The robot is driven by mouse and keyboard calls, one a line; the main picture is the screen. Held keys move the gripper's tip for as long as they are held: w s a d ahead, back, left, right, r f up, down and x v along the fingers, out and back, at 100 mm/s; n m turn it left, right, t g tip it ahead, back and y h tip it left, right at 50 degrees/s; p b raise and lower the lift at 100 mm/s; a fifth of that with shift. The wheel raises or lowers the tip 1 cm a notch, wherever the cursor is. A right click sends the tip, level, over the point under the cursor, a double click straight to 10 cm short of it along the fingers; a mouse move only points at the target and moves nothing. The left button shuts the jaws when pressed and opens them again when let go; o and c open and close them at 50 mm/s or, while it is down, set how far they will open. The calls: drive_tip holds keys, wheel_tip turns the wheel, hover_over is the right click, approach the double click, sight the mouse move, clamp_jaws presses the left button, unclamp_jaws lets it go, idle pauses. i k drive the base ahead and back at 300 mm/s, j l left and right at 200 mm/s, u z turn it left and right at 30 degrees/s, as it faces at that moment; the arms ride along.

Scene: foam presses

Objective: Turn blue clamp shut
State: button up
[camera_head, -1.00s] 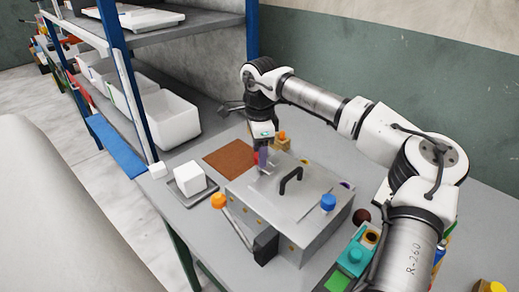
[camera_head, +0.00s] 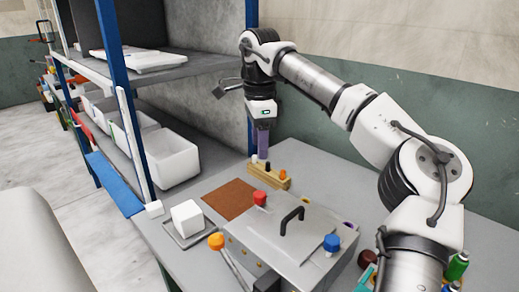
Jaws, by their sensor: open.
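The blue clamp (camera_head: 332,243) is a blue knob at the right front corner of the lid of a grey metal box press (camera_head: 290,240). A red knob (camera_head: 260,198) sits at the lid's back left, and an orange knob (camera_head: 216,241) tops a lever at the box's front left. A black handle (camera_head: 291,217) stands on the lid. My gripper (camera_head: 262,150) points down behind the box, over a wooden block with pegs (camera_head: 270,176). It is open and well apart from the blue clamp. Its fingertips are small and partly merge with the pegs.
A white foam cube (camera_head: 186,215) rests on a grey tray left of the box. A brown mat (camera_head: 229,199) lies behind it. Shelving with white bins (camera_head: 165,155) stands at the left. Coloured items (camera_head: 455,267) are at the right, partly behind my arm.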

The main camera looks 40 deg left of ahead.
sight(332, 242)
drive_tip(key=k, duration=1)
